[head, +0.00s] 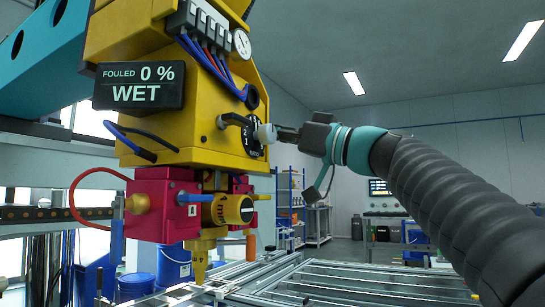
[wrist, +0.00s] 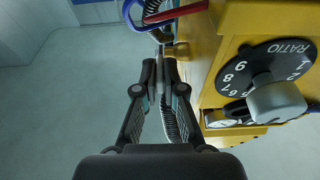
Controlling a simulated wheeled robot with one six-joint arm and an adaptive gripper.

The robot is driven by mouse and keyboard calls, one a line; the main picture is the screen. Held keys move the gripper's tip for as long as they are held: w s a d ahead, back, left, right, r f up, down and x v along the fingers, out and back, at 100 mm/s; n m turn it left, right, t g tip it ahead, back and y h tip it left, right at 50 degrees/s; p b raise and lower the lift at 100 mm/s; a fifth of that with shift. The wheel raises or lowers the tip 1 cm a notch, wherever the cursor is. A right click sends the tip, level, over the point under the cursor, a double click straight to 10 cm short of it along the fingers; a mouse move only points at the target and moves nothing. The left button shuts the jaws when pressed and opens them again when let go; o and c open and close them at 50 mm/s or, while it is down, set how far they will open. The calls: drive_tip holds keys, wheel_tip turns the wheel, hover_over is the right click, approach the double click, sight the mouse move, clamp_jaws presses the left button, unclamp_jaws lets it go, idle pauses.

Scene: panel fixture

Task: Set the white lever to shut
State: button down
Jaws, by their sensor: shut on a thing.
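In the wrist view, my gripper (wrist: 160,76) has its fingertips closed on a thin pale piece, which looks like the white lever (wrist: 160,58). The lever stands beside a brass fitting (wrist: 178,51) on the side of the yellow housing (wrist: 207,60). Its lower part is hidden between the fingers. In the head view, my gripper (head: 286,133) reaches in from the right, at the right side of the yellow housing (head: 205,125). The lever cannot be made out there. I cannot tell from these views which setting it is at.
A black RATIO dial (wrist: 262,68) with a grey knob (wrist: 276,101) stands close right of my fingers. Blue and red hoses (wrist: 133,14) run near the fingertips. A display (head: 138,86) reads FOULED 0 % WET. Magenta blocks (head: 150,205) hang below. Open floor lies left in the wrist view.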

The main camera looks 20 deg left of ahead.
drive_tip(key=y+b, duration=0.1)
drive_tip(key=f+y+b, duration=0.1)
drive_tip(key=shift+a+f+b, duration=0.2)
drive_tip(key=shift+f+b, duration=0.05)
drive_tip(key=shift+b, duration=0.15)
drive_tip(key=shift+a+f+t+y, duration=0.15)
drive_tip(key=shift+a+f+y, duration=0.1)
drive_tip(key=shift+y, duration=0.6)
drive_tip(key=shift+a+f+t+y, duration=0.15)
drive_tip(key=shift+a+f+y, duration=0.05)
drive_tip(key=shift+y, duration=0.65)
drive_tip(key=c, duration=1.3)
unclamp_jaws()
drive_tip(key=shift+r, duration=4.95)
